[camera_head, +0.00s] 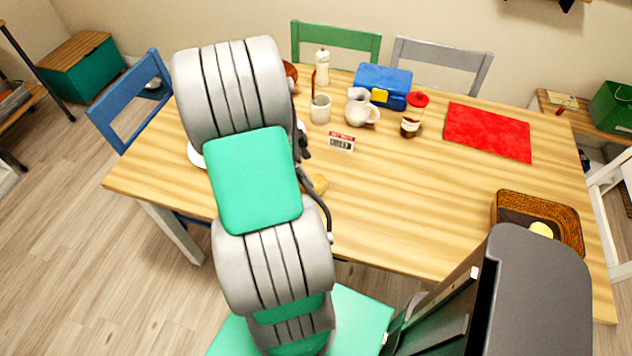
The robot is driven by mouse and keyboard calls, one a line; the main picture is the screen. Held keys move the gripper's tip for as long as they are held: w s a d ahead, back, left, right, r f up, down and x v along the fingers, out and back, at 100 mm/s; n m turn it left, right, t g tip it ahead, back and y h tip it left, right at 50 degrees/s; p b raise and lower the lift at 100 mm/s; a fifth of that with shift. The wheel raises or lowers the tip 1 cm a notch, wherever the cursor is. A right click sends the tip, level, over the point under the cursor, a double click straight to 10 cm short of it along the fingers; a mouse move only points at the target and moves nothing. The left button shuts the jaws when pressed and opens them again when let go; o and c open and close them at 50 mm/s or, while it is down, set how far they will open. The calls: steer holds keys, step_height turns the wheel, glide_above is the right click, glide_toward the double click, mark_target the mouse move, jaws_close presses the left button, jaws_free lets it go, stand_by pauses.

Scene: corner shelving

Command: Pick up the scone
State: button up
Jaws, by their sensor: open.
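My gripper cannot be made out; the arm hides that area. How far it is from the tan item cannot be told.
A small sign (341,141), a white pitcher (359,108), a cup (320,110), a red-topped jar (413,116) and a blue box (384,82) stand farther back. A red mat (488,132) and a wicker basket (515,200) are at right. The table's middle is clear.

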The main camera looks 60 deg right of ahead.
mark_target(315, 179)
steer(key=p+x, duration=0.1)
steer(key=x, duration=0.6)
steer(key=shift+s+f, duration=0.2)
steer(key=shift+f, duration=0.1)
steer(key=shift+c, duration=0.3)
steer(key=c, duration=1.4)
